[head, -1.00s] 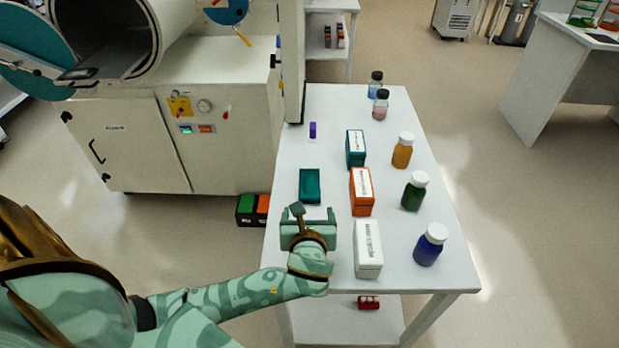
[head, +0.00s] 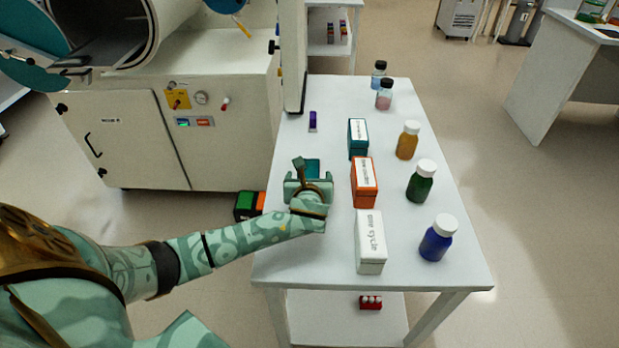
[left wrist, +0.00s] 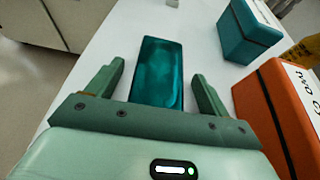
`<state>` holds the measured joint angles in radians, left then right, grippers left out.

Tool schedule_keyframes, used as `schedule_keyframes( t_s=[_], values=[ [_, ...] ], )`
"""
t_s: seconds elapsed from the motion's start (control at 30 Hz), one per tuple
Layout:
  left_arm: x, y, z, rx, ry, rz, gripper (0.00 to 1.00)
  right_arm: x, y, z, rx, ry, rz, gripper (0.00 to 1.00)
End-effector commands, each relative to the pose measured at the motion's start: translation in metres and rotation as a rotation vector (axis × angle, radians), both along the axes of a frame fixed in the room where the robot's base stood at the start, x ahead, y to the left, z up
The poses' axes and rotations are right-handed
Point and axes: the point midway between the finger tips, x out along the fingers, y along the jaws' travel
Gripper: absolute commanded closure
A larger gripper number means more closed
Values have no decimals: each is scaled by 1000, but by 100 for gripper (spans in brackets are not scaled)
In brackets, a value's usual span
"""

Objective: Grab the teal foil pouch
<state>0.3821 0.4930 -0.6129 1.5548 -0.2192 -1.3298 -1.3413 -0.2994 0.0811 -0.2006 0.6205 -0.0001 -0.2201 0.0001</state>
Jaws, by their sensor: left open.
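The teal foil pouch (left wrist: 158,72) lies flat on the white table in the left wrist view, its near end between the fingers of my left gripper (left wrist: 156,88). The fingers are open, one on each side, with a gap to the pouch. In the head view the pouch (head: 312,165) is partly hidden behind my left gripper (head: 309,180). I cannot tell the height of the fingers above the table. My right gripper is in neither view.
An orange box (head: 364,185), a teal box (head: 358,140) and a white box (head: 369,245) stand to the right on the table (head: 310,255). Beyond them are bottles, including a blue one (head: 438,238). A small purple item (head: 312,121) lies farther back.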

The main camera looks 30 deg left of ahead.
Motion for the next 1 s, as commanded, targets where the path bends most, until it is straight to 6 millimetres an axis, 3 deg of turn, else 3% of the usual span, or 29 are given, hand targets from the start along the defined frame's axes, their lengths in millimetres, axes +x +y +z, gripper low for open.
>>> schedule_keyframes(
  t_s=[0.13, 0.33, 0.73, 0.9, 1.0],
  values=[
    [0, 0, 1, 0, 0, 0, 20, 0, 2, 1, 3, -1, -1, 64],
    [0, 0, 1, 0, 0, 0, 71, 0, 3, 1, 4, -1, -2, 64],
    [0, 0, 10, -1, -3, 0, 71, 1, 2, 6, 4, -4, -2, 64],
    [0, 0, 37, -2, -6, 2, 71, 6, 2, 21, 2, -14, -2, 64],
    [-9, 14, 59, 2, -6, 3, 71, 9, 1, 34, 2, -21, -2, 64]
  ],
)
